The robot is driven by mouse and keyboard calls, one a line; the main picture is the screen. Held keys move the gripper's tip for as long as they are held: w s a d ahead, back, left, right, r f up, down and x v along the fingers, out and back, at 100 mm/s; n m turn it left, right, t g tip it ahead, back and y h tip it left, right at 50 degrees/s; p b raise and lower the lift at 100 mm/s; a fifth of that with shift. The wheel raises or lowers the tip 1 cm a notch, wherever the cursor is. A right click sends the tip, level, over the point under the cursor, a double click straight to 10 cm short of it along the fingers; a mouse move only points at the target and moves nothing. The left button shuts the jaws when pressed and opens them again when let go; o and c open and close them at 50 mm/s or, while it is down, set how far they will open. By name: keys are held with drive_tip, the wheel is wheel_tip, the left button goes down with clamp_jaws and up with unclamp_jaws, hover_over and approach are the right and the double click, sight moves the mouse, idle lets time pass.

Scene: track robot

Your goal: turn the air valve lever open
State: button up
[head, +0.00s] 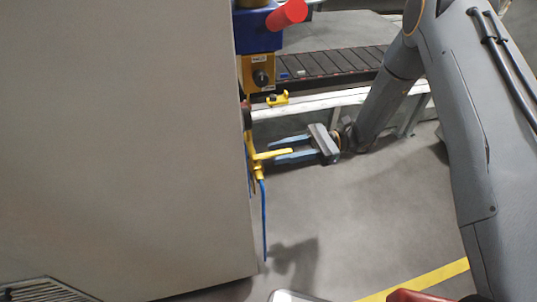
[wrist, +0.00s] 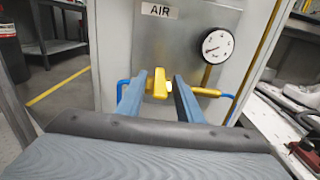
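The yellow air valve lever (head: 279,153) sticks out to the right from the cabinet's edge in the head view. In the wrist view the lever (wrist: 159,84) is seen nearly end-on, in front of the panel below the AIR label (wrist: 159,11). My gripper (head: 274,150) reaches in from the right with its two blue-grey fingers apart. In the wrist view my gripper (wrist: 160,77) has one finger on each side of the lever, with a visible gap on both sides. The lever's pivot is partly hidden.
A round pressure gauge (wrist: 217,46) is right of the lever. Blue hose (head: 264,220) hangs below the valve. The large grey cabinet (head: 120,150) fills the left. A conveyor (head: 330,64) with a white rail runs behind my arm. Floor below my gripper is clear.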

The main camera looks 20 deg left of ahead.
sight(268, 154)
drive_tip(key=shift+x, duration=2)
clamp_jaws()
